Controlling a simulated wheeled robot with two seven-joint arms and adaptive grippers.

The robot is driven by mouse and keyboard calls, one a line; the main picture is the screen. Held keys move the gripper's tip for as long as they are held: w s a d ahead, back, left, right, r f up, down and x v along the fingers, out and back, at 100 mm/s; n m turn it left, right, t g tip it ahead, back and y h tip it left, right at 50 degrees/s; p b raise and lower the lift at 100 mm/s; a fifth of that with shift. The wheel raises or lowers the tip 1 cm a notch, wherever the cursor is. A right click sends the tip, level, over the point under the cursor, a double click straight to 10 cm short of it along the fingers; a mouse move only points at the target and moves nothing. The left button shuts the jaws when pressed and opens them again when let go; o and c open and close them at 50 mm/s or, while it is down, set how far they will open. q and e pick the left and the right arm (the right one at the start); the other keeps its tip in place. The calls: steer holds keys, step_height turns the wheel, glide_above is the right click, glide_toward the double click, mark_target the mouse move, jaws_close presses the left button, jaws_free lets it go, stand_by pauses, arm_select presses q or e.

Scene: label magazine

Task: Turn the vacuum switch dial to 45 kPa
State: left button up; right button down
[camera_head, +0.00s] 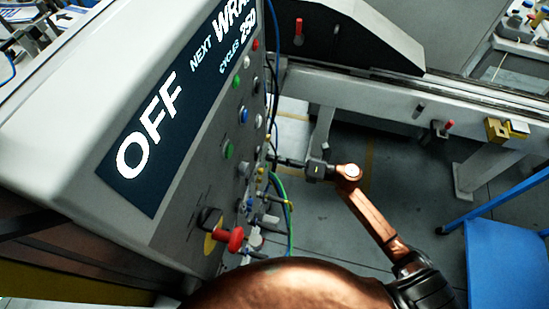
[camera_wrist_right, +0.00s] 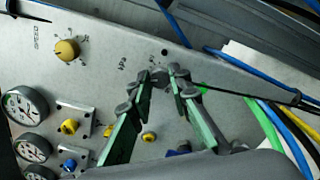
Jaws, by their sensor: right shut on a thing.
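My right gripper (camera_head: 290,162) reaches the side of the grey control panel in the head view, its fingers pointing left at the panel face. In the right wrist view its two green-padded fingers (camera_wrist_right: 161,79) converge on a small dark knob, the vacuum switch dial (camera_wrist_right: 159,78), and are shut on it. Upside-down lettering that looks like kPa is printed beside it. The fingertips cover much of the dial, so its pointer and setting cannot be read. My left gripper is not in view.
In the wrist view, a yellow knob (camera_wrist_right: 67,50), round gauges (camera_wrist_right: 24,104) and yellow and blue fittings share the panel. Blue, green and yellow hoses run at right. In the head view, a red-handled switch (camera_head: 229,239) sits low on the panel, and a blue cart (camera_head: 505,262) stands right.

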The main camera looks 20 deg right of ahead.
steer(key=shift+f, duration=0.15)
steer(key=c, duration=1.8)
jaws_free()
steer(key=v, duration=1.2)
